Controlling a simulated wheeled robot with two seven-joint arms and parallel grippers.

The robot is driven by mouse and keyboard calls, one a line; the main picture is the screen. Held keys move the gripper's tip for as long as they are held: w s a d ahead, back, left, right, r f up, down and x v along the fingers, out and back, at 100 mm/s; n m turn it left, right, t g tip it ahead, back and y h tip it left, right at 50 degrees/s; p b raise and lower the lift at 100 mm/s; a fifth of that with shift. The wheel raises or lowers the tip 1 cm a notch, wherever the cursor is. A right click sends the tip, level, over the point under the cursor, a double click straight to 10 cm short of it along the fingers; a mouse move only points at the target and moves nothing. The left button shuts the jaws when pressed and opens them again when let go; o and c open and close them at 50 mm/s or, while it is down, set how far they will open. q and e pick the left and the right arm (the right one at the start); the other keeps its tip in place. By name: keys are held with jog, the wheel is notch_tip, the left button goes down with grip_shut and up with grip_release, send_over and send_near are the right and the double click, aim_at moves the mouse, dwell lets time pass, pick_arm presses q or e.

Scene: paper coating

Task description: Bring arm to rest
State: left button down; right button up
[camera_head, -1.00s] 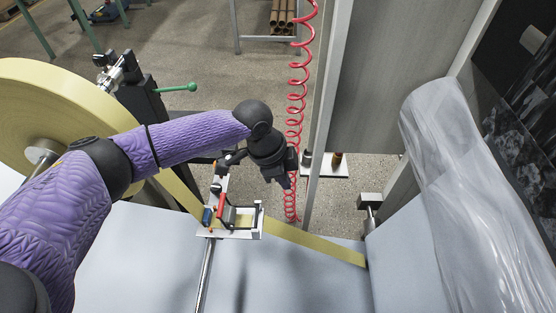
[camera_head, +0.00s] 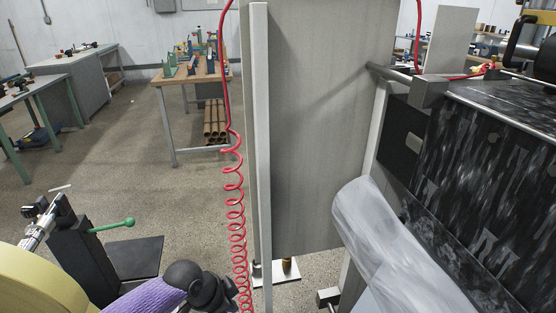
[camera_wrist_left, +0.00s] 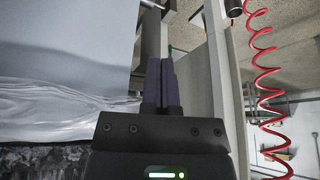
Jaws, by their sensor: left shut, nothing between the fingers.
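My left arm (camera_head: 150,298), in a purple sleeve, shows only at the bottom left of the head view. My left gripper (camera_head: 220,300) is at the bottom edge there, beside the red coiled hose, and its fingers cannot be made out. In the left wrist view the two dark fingers (camera_wrist_left: 160,82) of my left gripper are together, with nothing between them. My right gripper is in neither view.
The red coiled hose (camera_head: 235,190) hangs close to my left arm, before a grey upright panel (camera_head: 315,130). A plastic-wrapped roll (camera_head: 385,235) is at right. A yellow roll (camera_head: 35,285) and a green-handled black stand (camera_head: 80,255) are at left. Floor (camera_head: 155,205) is open behind.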

pick_arm(q)
jog(key=s+a+f+n+y+p, duration=0.1)
jog(key=s+a+f+n+p, duration=0.2)
jog(key=s+f, duration=0.5)
jog(key=s+a+f+n+y+p, duration=0.25)
jog(key=s+f, duration=0.25)
jog(key=s, duration=0.5)
jog(key=s+f+n+g+p, duration=0.2)
jog(key=s+f, duration=0.1)
jog(key=s, duration=1.8)
jog(key=shift+s+n+g, duration=0.35)
jog(key=shift+g, duration=0.05)
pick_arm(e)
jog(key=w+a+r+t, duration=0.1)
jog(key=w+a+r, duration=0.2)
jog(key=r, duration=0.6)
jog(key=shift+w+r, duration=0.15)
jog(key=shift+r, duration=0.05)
